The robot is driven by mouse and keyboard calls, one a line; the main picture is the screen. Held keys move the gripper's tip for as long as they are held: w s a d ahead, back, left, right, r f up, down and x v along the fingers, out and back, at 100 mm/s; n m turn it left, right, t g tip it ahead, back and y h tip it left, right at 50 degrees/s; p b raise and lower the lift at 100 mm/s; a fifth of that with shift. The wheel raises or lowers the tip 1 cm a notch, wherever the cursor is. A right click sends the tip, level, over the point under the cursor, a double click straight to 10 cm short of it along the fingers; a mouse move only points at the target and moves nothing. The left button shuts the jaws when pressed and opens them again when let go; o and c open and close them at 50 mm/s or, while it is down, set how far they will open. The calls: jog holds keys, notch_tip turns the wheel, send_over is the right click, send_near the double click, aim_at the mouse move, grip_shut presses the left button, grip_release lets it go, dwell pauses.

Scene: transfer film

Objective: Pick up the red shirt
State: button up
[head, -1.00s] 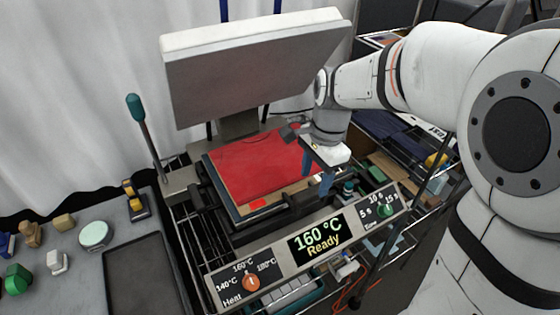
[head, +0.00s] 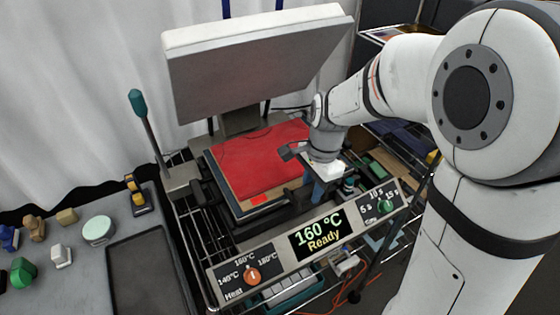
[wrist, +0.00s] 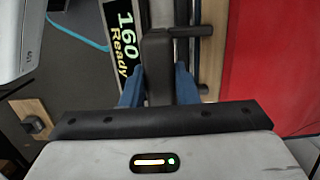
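The red shirt (head: 258,158) lies flat on the board on the lower platen of the heat press, under the raised upper plate. It also shows at the right of the wrist view (wrist: 275,65). My gripper (head: 313,190) points down at the near right corner of the platen, beside the shirt and not on it. In the wrist view its blue fingers (wrist: 158,82) stand apart, on either side of a dark handle-like block (wrist: 157,62). Whether they touch the block I cannot tell. The gripper holds no part of the shirt.
The raised upper plate (head: 255,70) hangs over the back of the platen. A lever with a teal knob (head: 137,100) stands at left. The control panel (head: 305,240) reads 160 °C Ready. A grey table (head: 75,260) with small objects is at left.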

grip_shut()
dwell(0.3)
